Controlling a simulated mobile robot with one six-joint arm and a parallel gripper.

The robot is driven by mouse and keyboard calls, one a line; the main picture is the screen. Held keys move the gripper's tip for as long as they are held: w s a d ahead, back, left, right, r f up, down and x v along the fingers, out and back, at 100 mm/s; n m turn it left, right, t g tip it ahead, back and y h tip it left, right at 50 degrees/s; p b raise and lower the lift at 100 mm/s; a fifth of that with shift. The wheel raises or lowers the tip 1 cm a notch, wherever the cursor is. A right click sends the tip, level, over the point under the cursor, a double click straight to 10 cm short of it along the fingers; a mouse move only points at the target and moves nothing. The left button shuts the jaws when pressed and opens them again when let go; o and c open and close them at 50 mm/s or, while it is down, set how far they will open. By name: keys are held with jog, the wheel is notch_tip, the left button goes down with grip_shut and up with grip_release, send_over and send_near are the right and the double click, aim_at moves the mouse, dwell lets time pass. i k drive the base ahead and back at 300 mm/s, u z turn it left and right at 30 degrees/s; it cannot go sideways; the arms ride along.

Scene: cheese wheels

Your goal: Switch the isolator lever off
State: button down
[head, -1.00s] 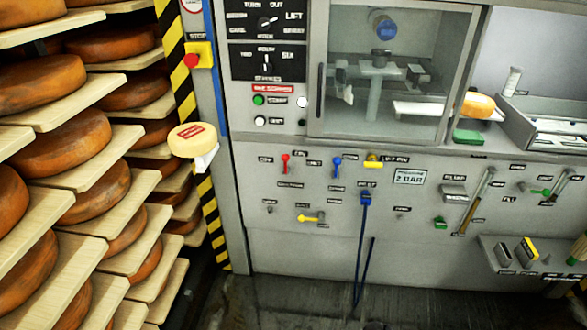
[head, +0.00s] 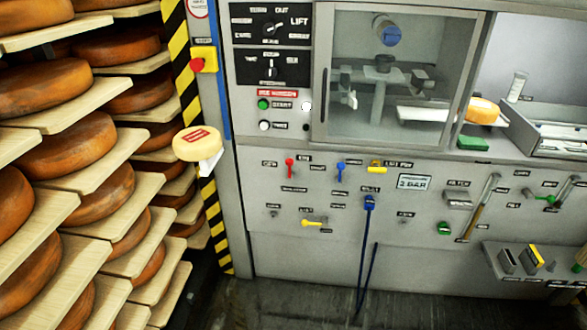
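The grey machine panel (head: 330,255) carries several small levers with labels too small to read, so I cannot tell for sure which is the isolator lever. A red lever (head: 290,168) stands upright at the panel's left. A blue lever (head: 340,171) stands upright to its right. A yellow lever (head: 312,223) lies roughly level below them. A green-ended lever (head: 545,198) is at the far right. My gripper is not in view.
Cheese racks (head: 115,192) fill the left side. A cheese wheel (head: 198,144) on a small white support juts out near the striped post. A red stop button (head: 197,65), rotary switches (head: 271,70) and a glazed cabinet (head: 390,75) are above. Dark floor (head: 300,300) lies in front.

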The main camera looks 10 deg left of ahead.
aim_at(289, 163)
jog(key=u, duration=0.85)
jog(key=i, duration=0.3)
jog(key=z, duration=0.9)
jog(key=k, duration=0.15)
jog(key=u, duration=2.35)
jog(key=i, duration=0.5)
jog(key=u, duration=0.05)
